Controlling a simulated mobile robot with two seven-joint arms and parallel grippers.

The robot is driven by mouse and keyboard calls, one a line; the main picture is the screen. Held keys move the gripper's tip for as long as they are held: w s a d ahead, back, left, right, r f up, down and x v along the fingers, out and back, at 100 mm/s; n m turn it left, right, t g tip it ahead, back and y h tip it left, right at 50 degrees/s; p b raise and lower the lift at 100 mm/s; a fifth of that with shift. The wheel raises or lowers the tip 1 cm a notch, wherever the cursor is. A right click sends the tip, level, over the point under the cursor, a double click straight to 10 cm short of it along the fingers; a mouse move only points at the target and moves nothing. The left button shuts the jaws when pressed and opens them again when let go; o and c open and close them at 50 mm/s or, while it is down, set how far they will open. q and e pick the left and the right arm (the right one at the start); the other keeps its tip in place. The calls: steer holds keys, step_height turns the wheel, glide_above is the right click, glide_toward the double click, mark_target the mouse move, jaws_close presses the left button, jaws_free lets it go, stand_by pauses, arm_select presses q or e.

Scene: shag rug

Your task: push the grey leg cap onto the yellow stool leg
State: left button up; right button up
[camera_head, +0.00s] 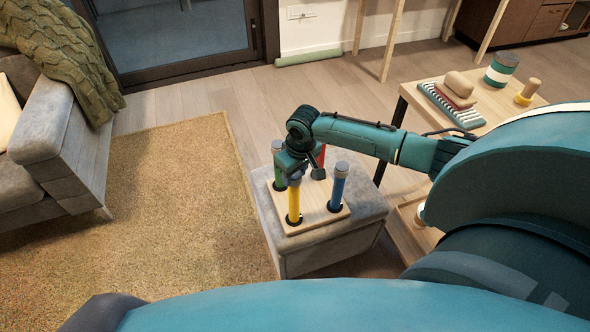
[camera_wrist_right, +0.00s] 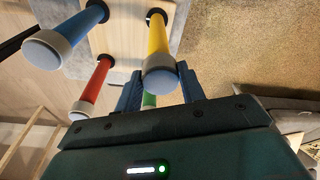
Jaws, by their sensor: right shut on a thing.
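The yellow stool leg (camera_head: 294,204) stands upright in a light wooden board, at its front left corner. The grey leg cap (camera_head: 295,178) is at the leg's top end; how far down it sits I cannot tell. In the right wrist view the yellow leg (camera_wrist_right: 157,38) and the grey cap with its bluish top (camera_wrist_right: 161,77) show between my fingers. My right gripper (camera_head: 294,168) reaches in from the right and is shut on the grey cap. The gripper partly hides the green leg behind. My left gripper is not in view.
Green (camera_head: 278,178), red (camera_head: 321,158) and blue (camera_head: 337,190) legs stand in the same board (camera_head: 311,211), on a grey ottoman (camera_head: 330,242). A wooden table (camera_head: 414,98) with several items stands at right. A grey sofa (camera_head: 62,150) is left; the rug between is clear.

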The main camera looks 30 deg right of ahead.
stand_by(0.4)
steer(key=shift+p, duration=0.95)
stand_by(0.8)
steer(key=shift+f+b, duration=0.7)
steer(key=shift+f, duration=0.65)
stand_by(1.2)
steer(key=o, duration=1)
steer(key=shift+o, duration=0.2)
